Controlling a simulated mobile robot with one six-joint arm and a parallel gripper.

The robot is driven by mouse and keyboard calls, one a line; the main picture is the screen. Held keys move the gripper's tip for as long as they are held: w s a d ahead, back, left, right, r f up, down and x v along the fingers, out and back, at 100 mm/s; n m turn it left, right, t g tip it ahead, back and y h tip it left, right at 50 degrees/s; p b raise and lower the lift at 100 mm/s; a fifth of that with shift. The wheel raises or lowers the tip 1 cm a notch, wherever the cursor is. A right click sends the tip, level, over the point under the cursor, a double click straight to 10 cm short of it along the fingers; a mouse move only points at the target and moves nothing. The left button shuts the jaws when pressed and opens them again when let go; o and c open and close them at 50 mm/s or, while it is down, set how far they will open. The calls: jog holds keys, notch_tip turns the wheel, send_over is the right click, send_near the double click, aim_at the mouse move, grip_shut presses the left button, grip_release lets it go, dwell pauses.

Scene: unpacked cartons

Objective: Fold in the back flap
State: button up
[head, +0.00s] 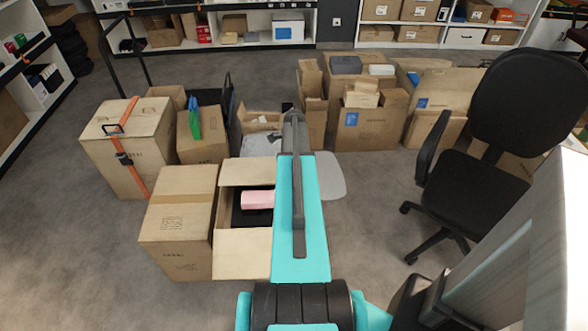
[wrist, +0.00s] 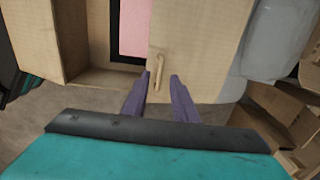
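The open carton (head: 230,237) stands on the floor left of my turquoise arm in the head view. A pink item (head: 257,200) and a black item (head: 250,217) lie inside it. Its back flap (head: 247,171) is folded outward, and a near flap (head: 243,254) also stands out; my arm hides its right side. In the wrist view, a flap (wrist: 203,42) with a small tan handle-like strip (wrist: 158,68) lies beside the pink item; it appears to be the back flap. My gripper (wrist: 160,76) has its purple fingers apart at that flap's edge, with nothing clearly held. The head view hides the gripper.
A closed carton (head: 180,225) stands against the open one's left side. A strapped carton (head: 127,150) is behind it at left. Several cartons (head: 366,120) stand at the back. An office chair (head: 500,140) is at right.

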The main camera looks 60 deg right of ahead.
jog(key=shift+f, duration=0.85)
grip_shut()
dwell(0.9)
